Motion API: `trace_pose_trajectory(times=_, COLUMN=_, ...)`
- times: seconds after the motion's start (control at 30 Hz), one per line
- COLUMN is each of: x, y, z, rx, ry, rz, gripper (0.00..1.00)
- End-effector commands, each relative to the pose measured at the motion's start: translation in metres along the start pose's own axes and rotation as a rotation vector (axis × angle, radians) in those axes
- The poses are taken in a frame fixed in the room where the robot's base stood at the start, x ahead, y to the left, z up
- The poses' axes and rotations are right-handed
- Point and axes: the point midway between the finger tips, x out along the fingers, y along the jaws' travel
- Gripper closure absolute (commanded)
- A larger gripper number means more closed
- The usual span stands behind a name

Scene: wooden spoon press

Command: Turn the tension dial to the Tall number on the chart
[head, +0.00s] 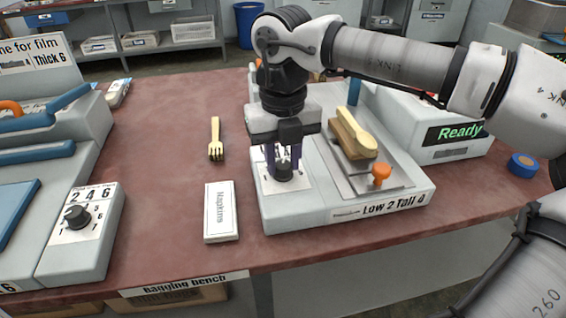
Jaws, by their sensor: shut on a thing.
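The press (400,214) is a pale machine with a dial plate (297,185) at its left front. A dark knob, the tension dial (284,174), stands on that plate. My gripper (283,160) points down over the plate and is shut on the dial. The gripper hides most of the dial, its pointer and its numbers, so I cannot tell its setting. The chart (393,205) on the press's front edge reads "Low 2 Tall" and a last digit that looks like 8.
A wooden spoon (355,133) lies on a block on the press, near an orange knob (381,173). A "Ready" display (458,132) is lit. A napkin pack (221,211) and wooden fork (215,140) lie left. Another machine has its own dial (77,216).

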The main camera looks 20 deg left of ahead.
Motion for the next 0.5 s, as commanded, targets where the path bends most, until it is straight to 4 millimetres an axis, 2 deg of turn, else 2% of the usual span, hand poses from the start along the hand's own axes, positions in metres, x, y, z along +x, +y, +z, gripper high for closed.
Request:
trace_pose_trajectory(times=0.2, x=0.0010, y=0.0001, z=-0.0001, rx=0.189, ry=0.000, rz=0.000, gripper=0.94)
trace_pose_trajectory(times=0.5, x=0.0003, y=0.0001, z=-0.0003, rx=0.383, ry=0.001, rz=0.000, gripper=0.94)
